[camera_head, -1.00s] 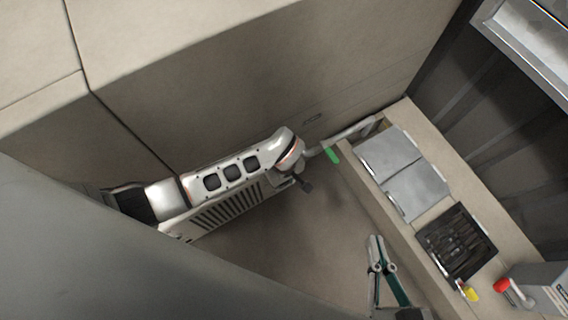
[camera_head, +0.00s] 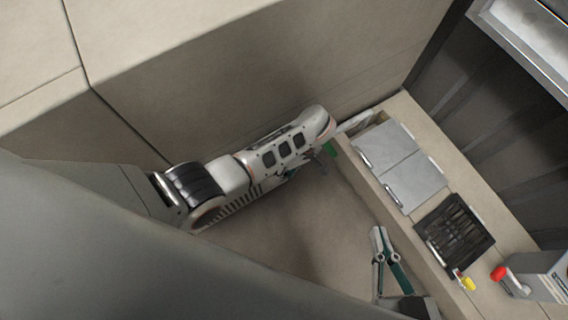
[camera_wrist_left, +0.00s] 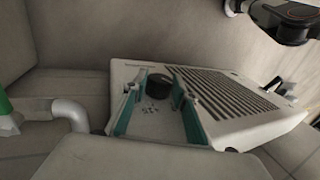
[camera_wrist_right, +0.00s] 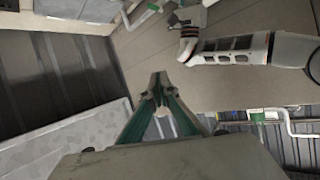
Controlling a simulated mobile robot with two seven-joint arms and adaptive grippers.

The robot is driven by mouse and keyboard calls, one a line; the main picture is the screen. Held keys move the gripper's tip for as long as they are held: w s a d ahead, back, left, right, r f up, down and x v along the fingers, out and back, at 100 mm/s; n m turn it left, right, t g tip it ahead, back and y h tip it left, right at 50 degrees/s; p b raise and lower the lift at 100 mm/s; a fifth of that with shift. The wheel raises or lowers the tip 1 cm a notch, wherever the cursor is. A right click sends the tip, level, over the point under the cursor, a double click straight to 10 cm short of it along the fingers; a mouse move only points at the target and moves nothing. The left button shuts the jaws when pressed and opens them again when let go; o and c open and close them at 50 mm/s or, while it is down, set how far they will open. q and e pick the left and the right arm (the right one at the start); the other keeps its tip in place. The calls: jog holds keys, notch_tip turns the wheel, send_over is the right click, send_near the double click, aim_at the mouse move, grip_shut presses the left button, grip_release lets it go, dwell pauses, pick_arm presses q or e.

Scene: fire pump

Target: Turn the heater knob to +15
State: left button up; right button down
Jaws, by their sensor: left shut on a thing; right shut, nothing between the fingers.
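In the left wrist view, the heater (camera_wrist_left: 235,132) is a pale box with a slotted grille. Its black round knob (camera_wrist_left: 159,85) is on the face, with small dark marks below it. The teal fingers of my left gripper (camera_wrist_left: 154,88) are on both sides of the knob, shut on it. The knob's setting cannot be read. In the head view, my left arm covers the heater and most of that gripper. My right gripper (camera_head: 378,233) is shut and empty, away from the heater; it also shows in the right wrist view (camera_wrist_right: 158,85).
A ledge at right in the head view carries grey panels (camera_head: 413,182), a black slotted tray (camera_head: 455,236) and a box with a red knob (camera_head: 498,273). A pale pipe (camera_wrist_left: 70,112) with a green part stands left of the heater. A beige wall is behind my left arm.

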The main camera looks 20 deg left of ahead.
pick_arm(q)
jog(key=shift+w, duration=0.2)
jog(key=shift+f+g+y+b, duration=0.15)
jog(key=shift+g+y+b, duration=0.15)
jog(key=shift+y, duration=0.1)
jog(key=shift+g, duration=0.3)
jog(key=shift+d+r, duration=0.1)
jog(key=shift+r, duration=0.1)
pick_arm(e)
jog(key=shift+s+a+f+m+y, duration=0.15)
jog(key=shift+a+m, duration=0.2)
jog(key=shift+a, duration=0.2)
jog(key=shift+s+a+r+m+y, duration=0.1)
jog(key=shift+a+m+y, duration=0.05)
jog(key=shift+a+m, duration=0.3)
pick_arm(q)
jog(key=o, duration=1.1)
jog(key=shift+s, duration=0.1)
pick_arm(e)
jog(key=shift+d+f, duration=0.15)
